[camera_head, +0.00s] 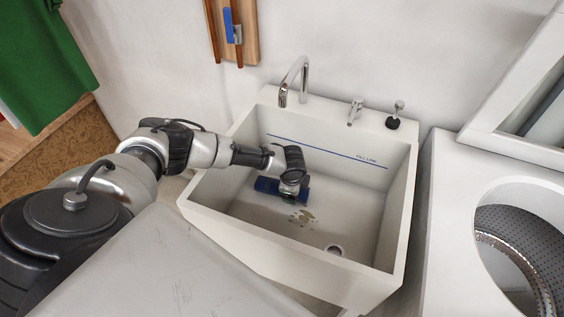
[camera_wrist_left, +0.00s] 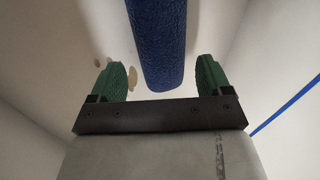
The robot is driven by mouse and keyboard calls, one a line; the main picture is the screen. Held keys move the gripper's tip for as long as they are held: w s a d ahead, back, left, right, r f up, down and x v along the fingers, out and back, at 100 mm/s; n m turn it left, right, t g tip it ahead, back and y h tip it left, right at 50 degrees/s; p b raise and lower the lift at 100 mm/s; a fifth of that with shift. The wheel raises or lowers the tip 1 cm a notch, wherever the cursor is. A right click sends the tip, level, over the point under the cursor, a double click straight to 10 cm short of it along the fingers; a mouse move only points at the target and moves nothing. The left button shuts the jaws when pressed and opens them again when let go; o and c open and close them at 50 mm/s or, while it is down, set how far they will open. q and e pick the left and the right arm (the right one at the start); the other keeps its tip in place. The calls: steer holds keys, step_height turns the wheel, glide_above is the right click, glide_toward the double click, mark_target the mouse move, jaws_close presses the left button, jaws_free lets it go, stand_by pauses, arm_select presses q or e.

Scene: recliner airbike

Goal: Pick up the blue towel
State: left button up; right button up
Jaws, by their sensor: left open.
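The blue towel (camera_head: 267,186) lies in the white sink, a dark blue rolled shape toward its back left. My left gripper (camera_head: 289,194) reaches down into the sink over the towel and hides part of it. In the left wrist view the towel (camera_wrist_left: 156,45) runs between the two green fingers of my left gripper (camera_wrist_left: 162,80). The fingers are apart, with a gap on each side of the towel. My right gripper does not show.
The sink (camera_head: 410,190) has high walls around my left gripper. A curved faucet (camera_head: 296,80) and taps stand on its back rim. A washing machine (camera_head: 450,200) with a round opening is at the right. A grey flat surface (camera_head: 165,265) lies in front.

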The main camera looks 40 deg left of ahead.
arm_select(q)
steer(key=x, duration=0.4)
steer(key=shift+a+f, duration=0.1)
steer(key=shift+f, duration=0.05)
steer(key=c, duration=0.7)
